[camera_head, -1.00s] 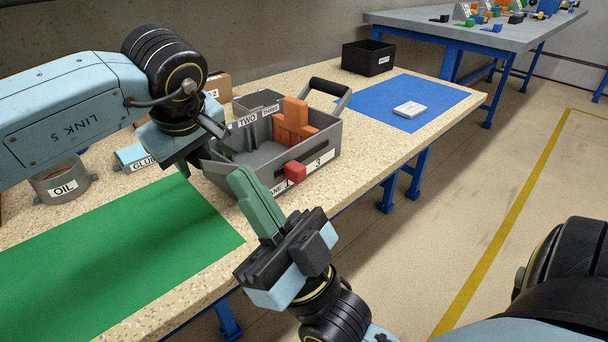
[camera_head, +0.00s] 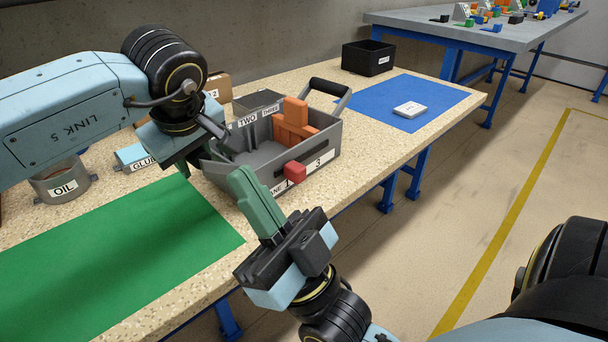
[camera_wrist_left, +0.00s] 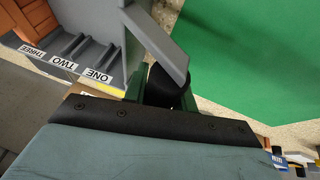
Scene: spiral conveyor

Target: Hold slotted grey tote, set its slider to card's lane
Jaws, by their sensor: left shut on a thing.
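The slotted grey tote (camera_head: 262,178) stands on the speckled bench, with lane labels TWO and THREE on its back edge and 1 and 3 on its front. Its red slider (camera_head: 294,170) sits on the front wall between the 1 and the 3. Orange blocks (camera_head: 292,125) stand inside. My left gripper (camera_head: 199,160) is shut on the tote's near-left handle; the wrist view shows the dark handle grip (camera_wrist_left: 165,84) between green fingers. My right gripper (camera_head: 239,178) is shut and empty, in front of the tote, left of the slider. A white card (camera_head: 409,109) lies on the blue mat; its print is unreadable.
A green mat (camera_head: 110,250) covers the near left of the bench. An OIL tin (camera_head: 62,184), a GLUE box (camera_head: 138,157) and a cardboard box (camera_head: 218,87) stand left and behind. A black bin (camera_head: 368,58) stands at the back. The blue mat (camera_head: 440,97) is mostly clear.

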